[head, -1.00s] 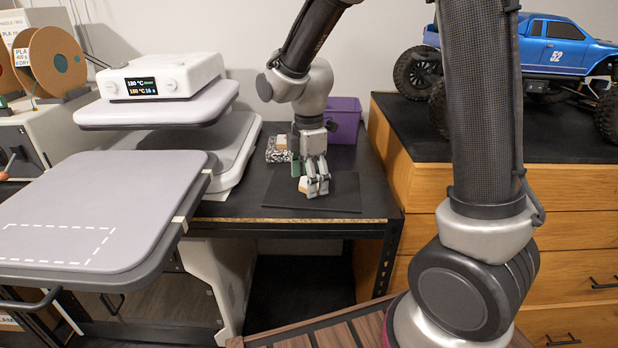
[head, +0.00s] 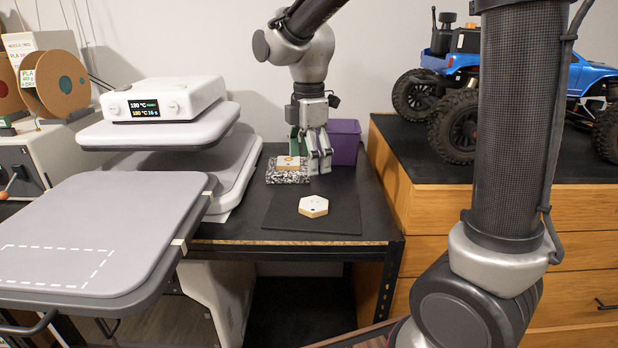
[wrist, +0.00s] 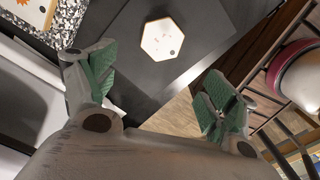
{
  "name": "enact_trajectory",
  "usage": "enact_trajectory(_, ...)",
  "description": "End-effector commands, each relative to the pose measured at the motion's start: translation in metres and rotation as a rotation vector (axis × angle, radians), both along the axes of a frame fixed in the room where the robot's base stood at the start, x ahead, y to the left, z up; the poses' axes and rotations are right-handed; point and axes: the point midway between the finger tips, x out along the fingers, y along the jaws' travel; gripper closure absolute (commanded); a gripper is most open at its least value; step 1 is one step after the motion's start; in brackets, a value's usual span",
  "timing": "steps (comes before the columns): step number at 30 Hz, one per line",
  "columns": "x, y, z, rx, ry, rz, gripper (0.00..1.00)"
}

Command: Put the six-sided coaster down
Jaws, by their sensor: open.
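The six-sided coaster (head: 313,206) lies flat on a dark mat (head: 283,222) on the black table. It has a white top with small dark marks and a wooden edge. In the wrist view the coaster (wrist: 162,39) shows whole, beyond the fingertips and apart from them. My gripper (head: 318,160) is above and behind the coaster in the head view, with nothing between its fingers. In the wrist view my gripper (wrist: 150,95) has its green-padded fingers spread wide.
A speckled block (head: 287,175) with a light piece (head: 289,161) on top stands behind the mat. A purple bin (head: 344,142) is at the back. The heat press (head: 100,225) is left; a wooden cabinet (head: 480,205) with a blue truck (head: 590,76) is right.

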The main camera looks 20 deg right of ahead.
Motion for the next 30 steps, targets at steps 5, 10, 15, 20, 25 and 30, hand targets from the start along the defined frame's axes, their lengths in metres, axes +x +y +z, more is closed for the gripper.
enact_trajectory(5, 0.000, 0.000, 0.010, 0.000, 0.000, 0.000, 0.15)
enact_trajectory(10, -0.010, -0.015, 0.020, 0.010, -0.023, -0.096, 0.15)
enact_trajectory(15, -0.061, -0.073, 0.048, 0.066, -0.112, -0.537, 0.15)
enact_trajectory(20, -0.129, -0.125, 0.057, 0.160, -0.201, -1.063, 0.15)
enact_trajectory(25, -0.181, -0.152, 0.050, 0.262, -0.261, -1.474, 0.15)
enact_trajectory(30, -0.201, -0.161, 0.043, 0.313, -0.281, -1.649, 0.15)
